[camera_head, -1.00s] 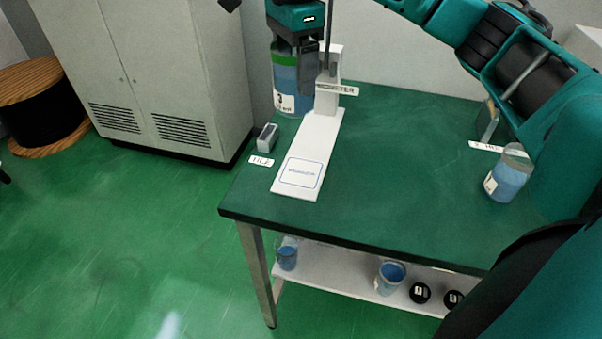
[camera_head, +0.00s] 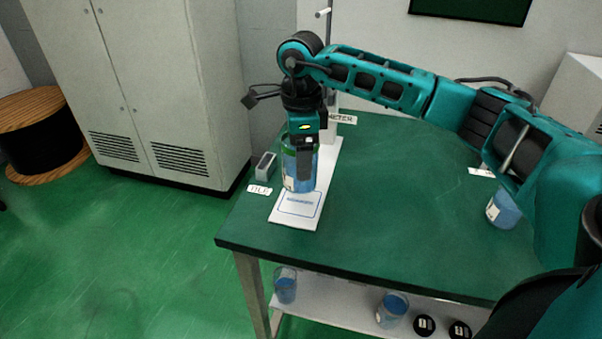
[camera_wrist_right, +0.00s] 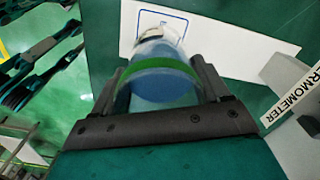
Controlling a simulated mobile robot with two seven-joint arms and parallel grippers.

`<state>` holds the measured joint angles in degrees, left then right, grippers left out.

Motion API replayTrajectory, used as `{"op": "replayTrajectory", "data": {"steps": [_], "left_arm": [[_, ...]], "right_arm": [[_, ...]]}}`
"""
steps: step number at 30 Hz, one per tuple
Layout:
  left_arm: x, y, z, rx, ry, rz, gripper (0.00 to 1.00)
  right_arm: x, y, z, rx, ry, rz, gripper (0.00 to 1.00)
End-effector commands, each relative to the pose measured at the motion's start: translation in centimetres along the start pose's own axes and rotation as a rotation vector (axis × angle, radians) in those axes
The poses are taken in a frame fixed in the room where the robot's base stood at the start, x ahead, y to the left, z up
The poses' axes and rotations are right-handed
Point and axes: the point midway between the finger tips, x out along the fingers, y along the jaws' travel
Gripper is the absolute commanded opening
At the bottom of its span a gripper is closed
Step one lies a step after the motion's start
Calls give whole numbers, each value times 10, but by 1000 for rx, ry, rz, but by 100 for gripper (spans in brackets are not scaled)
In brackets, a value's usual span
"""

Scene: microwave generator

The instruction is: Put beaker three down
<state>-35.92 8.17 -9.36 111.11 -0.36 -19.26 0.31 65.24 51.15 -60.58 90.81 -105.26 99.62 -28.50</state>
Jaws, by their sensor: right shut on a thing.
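Beaker three (camera_head: 299,172) is a clear beaker with blue liquid and a green band near its top. My right gripper (camera_head: 305,146) is shut on it, with one finger on each side in the right wrist view (camera_wrist_right: 160,85). The beaker is upright over the front part of the white thermometer base (camera_head: 311,210), near the blue-outlined square. I cannot tell if its bottom touches the base. My left gripper is not in view.
A small grey block (camera_head: 265,166) and a label (camera_head: 259,190) lie left of the base. Another blue beaker (camera_head: 503,209) stands at the table's right. The green table (camera_head: 400,200) is clear between. Several vessels are on the lower shelf (camera_head: 345,307).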

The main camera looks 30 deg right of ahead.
Motion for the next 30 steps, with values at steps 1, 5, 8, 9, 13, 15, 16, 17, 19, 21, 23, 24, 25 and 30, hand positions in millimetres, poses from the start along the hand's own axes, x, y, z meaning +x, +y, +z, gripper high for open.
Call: {"op": "replayTrajectory", "data": {"steps": [1,5,8,9,13,15,16,17,19,21,23,24,25,30], "left_arm": [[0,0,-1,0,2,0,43],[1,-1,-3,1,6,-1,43],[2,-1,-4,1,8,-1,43],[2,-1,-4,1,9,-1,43],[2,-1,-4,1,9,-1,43],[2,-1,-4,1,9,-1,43],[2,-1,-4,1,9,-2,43],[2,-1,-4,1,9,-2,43],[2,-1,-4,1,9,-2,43],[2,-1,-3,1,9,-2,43],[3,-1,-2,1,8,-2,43],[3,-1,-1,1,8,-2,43],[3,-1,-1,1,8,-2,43],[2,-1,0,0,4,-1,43]], "right_arm": [[3,0,0,0,-2,-1,30],[10,0,0,0,-1,-2,30],[23,0,0,-1,-1,-1,30],[30,0,0,-1,-1,1,30],[47,0,0,-1,0,-1,30],[49,-1,0,-1,-2,-3,30],[48,-1,0,-1,-2,-3,30],[48,-1,0,-1,-3,-3,30],[48,-1,0,-1,-2,-3,30],[48,-1,0,-1,-2,-3,30],[51,-1,0,-1,-2,-3,30],[52,-1,0,-1,-2,-3,30],[52,0,0,-1,-1,-2,77],[51,0,0,-1,-1,-1,93]]}}
